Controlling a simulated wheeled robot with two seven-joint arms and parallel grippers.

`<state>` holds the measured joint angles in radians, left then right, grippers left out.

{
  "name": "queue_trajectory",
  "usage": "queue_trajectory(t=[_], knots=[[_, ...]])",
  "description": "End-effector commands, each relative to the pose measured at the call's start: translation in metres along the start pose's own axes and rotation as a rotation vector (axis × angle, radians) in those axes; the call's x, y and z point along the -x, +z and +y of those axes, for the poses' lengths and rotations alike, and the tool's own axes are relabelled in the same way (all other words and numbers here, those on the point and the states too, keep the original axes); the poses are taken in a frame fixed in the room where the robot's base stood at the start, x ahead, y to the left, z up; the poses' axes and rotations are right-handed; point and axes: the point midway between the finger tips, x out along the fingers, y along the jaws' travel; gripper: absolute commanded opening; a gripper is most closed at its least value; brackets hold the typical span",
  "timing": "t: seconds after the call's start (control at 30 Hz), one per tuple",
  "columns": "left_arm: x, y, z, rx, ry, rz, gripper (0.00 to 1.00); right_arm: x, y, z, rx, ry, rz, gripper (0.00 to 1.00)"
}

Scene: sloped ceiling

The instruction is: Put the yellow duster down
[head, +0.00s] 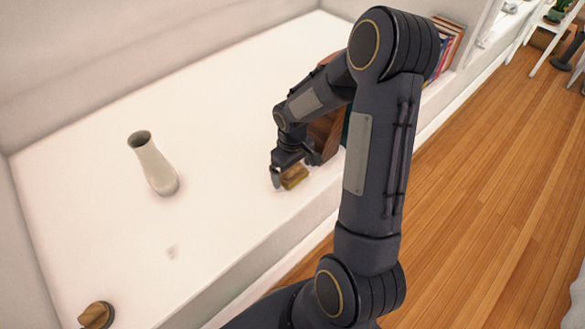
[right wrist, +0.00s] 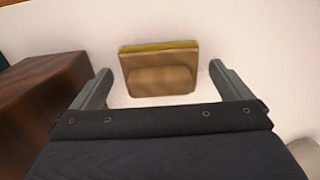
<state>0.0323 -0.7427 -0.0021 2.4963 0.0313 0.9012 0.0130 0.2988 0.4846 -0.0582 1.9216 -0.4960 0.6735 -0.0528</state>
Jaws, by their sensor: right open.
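The yellow duster (head: 295,178) is a small block with a brown wooden back and a yellow edge. It rests on the white ledge (head: 225,215), right by my right gripper (head: 293,179). In the right wrist view the duster (right wrist: 160,70) lies between the two fingers of my right gripper (right wrist: 160,82), with a gap on each side. The right gripper is open. My left gripper is not in view.
A pale vase (head: 153,165) stands on the ledge to the left. A brown wooden object (head: 97,315) lies at the near left. A dark wooden box (head: 327,135) stands behind the gripper, also in the right wrist view (right wrist: 38,100). Books (head: 448,45) stand farther back.

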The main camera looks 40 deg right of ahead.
Motion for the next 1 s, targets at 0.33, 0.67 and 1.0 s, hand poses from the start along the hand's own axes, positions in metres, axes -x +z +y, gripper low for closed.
queue_trajectory(t=[0.33, 0.67, 1.0], knots=[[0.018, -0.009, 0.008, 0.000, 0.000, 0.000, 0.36, 0.050, -0.001, 0.001, 0.000, 0.002, 0.005, 0.98], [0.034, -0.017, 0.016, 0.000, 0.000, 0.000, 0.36, 0.111, -0.001, 0.000, 0.000, 0.001, 0.003, 0.98], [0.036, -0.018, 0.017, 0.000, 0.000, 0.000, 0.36, 0.158, 0.018, -0.018, -0.039, -0.031, 0.075, 0.98]])
